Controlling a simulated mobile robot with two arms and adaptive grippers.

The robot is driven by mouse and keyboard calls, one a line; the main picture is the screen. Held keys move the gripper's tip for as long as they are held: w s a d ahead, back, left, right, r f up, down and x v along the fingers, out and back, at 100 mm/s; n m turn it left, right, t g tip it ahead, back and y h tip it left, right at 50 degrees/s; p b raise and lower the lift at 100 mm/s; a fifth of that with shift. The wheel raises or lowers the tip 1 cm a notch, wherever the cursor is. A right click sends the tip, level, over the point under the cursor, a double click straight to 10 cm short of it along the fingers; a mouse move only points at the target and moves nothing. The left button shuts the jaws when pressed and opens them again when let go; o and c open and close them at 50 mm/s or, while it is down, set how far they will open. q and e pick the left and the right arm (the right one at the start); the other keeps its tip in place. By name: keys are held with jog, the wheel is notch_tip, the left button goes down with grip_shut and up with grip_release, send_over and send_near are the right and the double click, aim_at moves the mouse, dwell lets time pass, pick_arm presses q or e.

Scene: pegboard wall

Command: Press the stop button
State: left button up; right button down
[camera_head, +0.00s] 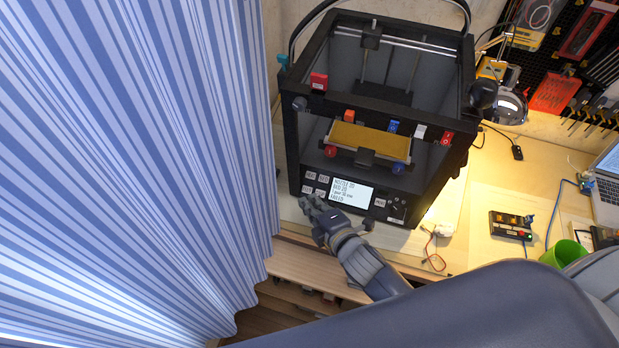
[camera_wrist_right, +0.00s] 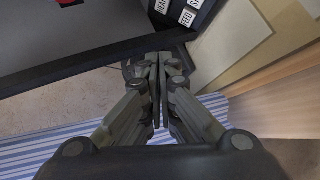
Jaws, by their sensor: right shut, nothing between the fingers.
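The black 3D printer (camera_head: 292,140) stands on the wooden bench. Its front panel has a lit text display (camera_head: 352,193), with small white-labelled buttons (camera_head: 316,184) left of it and more controls (camera_head: 395,205) to its right. The labels are too small to tell which one is the stop button. My right gripper (camera_head: 314,207) is shut and empty, just in front of the panel's lower left, below the labelled buttons. In the right wrist view my fingertips (camera_wrist_right: 155,65) are together by the printer's dark frame edge, with white labels (camera_wrist_right: 188,17) above right. I cannot tell whether they touch it. My left gripper is out of view.
A blue-striped curtain (camera_head: 130,150) hangs close on the left. On the bench to the right are a small black switch box (camera_head: 510,225), a green cup (camera_head: 563,254) and a laptop (camera_head: 607,190). Loose wires (camera_head: 433,262) lie near the bench's front edge.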

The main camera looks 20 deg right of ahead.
aim_at(320, 193)
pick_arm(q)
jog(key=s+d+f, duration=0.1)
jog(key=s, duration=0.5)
pick_arm(e)
jog(key=w+f+b, duration=0.1)
jog(key=w+d+f+b, duration=0.1)
jog(key=f+b, duration=0.1)
jog(key=w+d+f+b, duration=0.1)
jog(key=f+b, duration=0.1)
jog(key=shift+w, duration=0.25)
jog(key=shift+w+d+f+b, duration=0.2)
jog(key=shift+w+f+b, duration=0.25)
jog(key=shift+f+b, duration=0.1)
jog(key=shift+w+d+f, duration=0.2)
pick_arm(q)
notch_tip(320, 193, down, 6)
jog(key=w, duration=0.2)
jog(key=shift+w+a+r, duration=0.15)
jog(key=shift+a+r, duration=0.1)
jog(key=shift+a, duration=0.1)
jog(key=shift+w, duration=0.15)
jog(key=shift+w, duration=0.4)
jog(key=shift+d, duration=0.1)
